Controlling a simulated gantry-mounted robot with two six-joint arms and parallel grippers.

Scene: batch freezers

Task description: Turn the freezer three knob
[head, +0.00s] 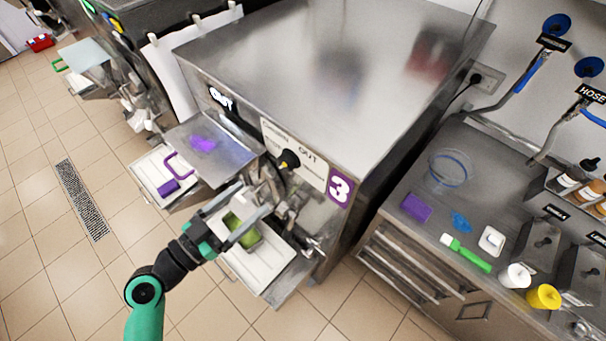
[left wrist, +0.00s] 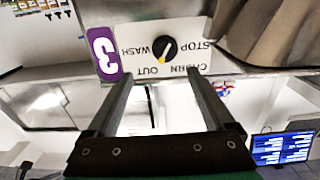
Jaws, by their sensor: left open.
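The freezer three knob (head: 288,158) is a black dial on a white label panel beside the purple "3" sign (head: 340,189). In the left wrist view the knob (left wrist: 164,48) shows close, with its yellow mark at the lower edge, towards the word OUT. STOP, WASH and CHURN also show around it. My left gripper (head: 255,197) is open and empty in front of the freezer, below the knob in the head view. In the left wrist view its fingertips (left wrist: 160,75) are spread either side of the knob's line, apart from it. My right gripper is not in view.
Below the gripper, a white tray (head: 262,272) holds a green container (head: 243,232). A counter (head: 400,190) with small tools stands right. Tiled floor (head: 60,270) lies open at left.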

